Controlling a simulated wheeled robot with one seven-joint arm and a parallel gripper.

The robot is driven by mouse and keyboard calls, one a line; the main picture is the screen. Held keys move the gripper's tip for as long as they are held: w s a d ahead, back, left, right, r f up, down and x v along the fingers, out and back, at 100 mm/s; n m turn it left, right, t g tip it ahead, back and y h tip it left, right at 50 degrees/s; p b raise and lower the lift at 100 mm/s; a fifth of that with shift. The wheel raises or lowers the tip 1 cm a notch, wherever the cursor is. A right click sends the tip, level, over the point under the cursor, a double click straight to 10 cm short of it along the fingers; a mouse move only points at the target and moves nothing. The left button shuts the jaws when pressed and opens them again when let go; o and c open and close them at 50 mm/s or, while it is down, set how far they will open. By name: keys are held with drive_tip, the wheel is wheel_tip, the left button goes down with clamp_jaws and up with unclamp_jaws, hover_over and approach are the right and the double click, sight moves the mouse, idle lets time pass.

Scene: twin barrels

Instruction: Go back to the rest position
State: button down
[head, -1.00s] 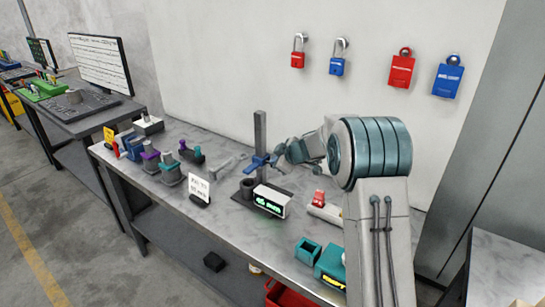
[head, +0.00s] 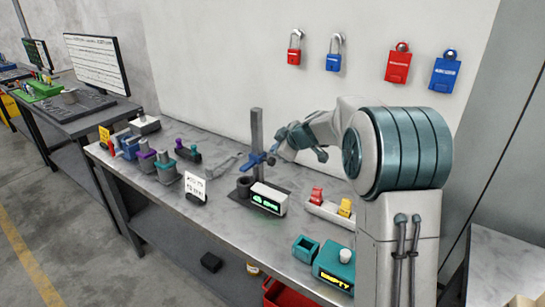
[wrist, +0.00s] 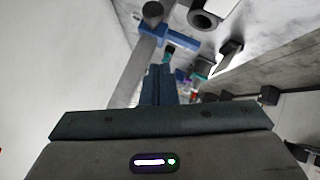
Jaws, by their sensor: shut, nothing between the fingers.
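My gripper (head: 273,158) is at the far end of my arm, over the bench beside the grey post of a stand (head: 257,130) and its blue clamp (head: 256,161). In the wrist view, the two dark fingers of my gripper (wrist: 160,72) are together with nothing between them. The blue clamp (wrist: 170,38) shows just beyond the fingertips there. I cannot tell whether they touch.
The marble-topped bench (head: 230,222) holds several teal and purple parts on the left, a green-lit display (head: 268,199) and a teal box (head: 336,268). Red and blue padlocks hang on the wall. A red bin (head: 290,294) is below the bench's front.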

drive_tip(key=s+d+r+m+g+h, duration=0.2)
drive_tip(key=s+m, duration=0.5)
drive_tip(key=s, duration=1.7)
drive_tip(key=s+d+f+m+g+h, duration=0.1)
drive_tip(key=s+d+f+m+g, duration=0.1)
drive_tip(key=s, duration=0.6)
drive_tip(key=s+d+f+m+g+h, duration=0.1)
drive_tip(key=s+d+f+m+h, duration=0.1)
drive_tip(key=s, duration=0.7)
wheel_tip(320, 180, down, 2)
drive_tip(key=d+m+b, duration=0.1)
drive_tip(key=m, duration=0.2)
drive_tip(key=shift+d+f+g+h, duration=0.2)
drive_tip(key=shift+d+g+h, duration=0.1)
drive_tip(key=shift+d+g, duration=0.1)
